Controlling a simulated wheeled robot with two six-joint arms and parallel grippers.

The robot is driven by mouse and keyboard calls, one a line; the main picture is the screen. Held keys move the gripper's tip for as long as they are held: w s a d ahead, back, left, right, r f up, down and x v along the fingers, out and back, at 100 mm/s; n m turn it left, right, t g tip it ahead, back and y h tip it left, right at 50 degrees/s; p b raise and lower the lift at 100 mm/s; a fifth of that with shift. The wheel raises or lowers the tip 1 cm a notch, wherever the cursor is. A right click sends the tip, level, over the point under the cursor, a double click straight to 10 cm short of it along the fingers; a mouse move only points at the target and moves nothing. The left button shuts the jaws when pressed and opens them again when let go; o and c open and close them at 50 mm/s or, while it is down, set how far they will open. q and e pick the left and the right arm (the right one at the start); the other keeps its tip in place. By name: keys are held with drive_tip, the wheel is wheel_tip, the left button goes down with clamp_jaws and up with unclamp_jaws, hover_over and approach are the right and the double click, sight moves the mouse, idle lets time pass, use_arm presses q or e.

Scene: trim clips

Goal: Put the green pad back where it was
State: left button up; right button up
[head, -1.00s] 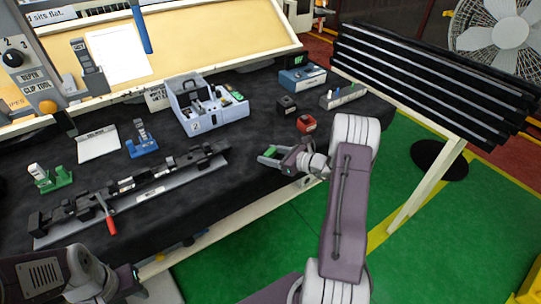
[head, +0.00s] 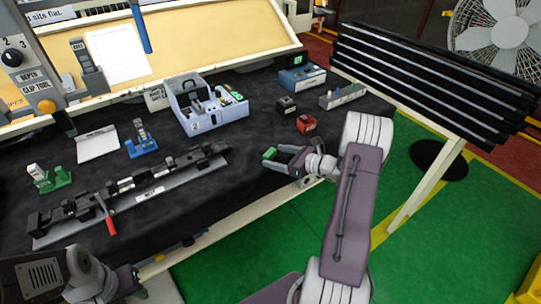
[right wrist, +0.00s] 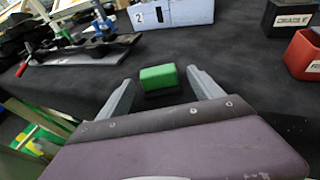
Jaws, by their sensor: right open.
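The green pad (head: 269,153) is a small green block near the front edge of the black-covered bench. In the right wrist view the green pad (right wrist: 158,77) sits on the dark cover, with a dark patch under its front. My right gripper (head: 279,154) is open, low over the bench edge. In the right wrist view its two fingers (right wrist: 157,85) stand apart on either side of the pad's near side, with gaps visible. The pad is around the fingertips, not squeezed. Part of my left arm shows at the lower left; its fingers are not visible.
A light-blue numbered caddy (head: 215,118) stands behind the pad. A red box (head: 306,124) and a black box (head: 286,105) are to the right. A long clip fixture (head: 140,190) with a red handle lies left. Bare black cover surrounds the pad.

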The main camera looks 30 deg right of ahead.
drive_tip(key=v, duration=0.9)
drive_tip(key=s+a+f+n+g+y, duration=0.1)
drive_tip(key=s+a+n+g, duration=0.3)
drive_tip(key=a, duration=0.4)
drive_tip(key=s+a+f+n+g+y, duration=0.1)
drive_tip(key=a+f+n+g, duration=0.1)
drive_tip(key=a+n+g, duration=0.35)
drive_tip(key=s+a+n+g+h, duration=0.1)
drive_tip(key=s+a+n+h, duration=0.2)
drive_tip(key=n, duration=0.7)
drive_tip(key=s+a+n+g+h, duration=0.1)
drive_tip(key=s+a+n+h, duration=0.3)
drive_tip(key=s+n, duration=0.3)
drive_tip(key=f+n+h, duration=0.1)
drive_tip(key=n, duration=0.3)
wheel_tip(320, 180, up, 3)
drive_tip(key=p, duration=0.2)
drive_tip(key=shift+s+a+f+p, duration=0.1)
drive_tip(key=shift+a+p, duration=0.05)
drive_tip(key=shift+p, duration=0.15)
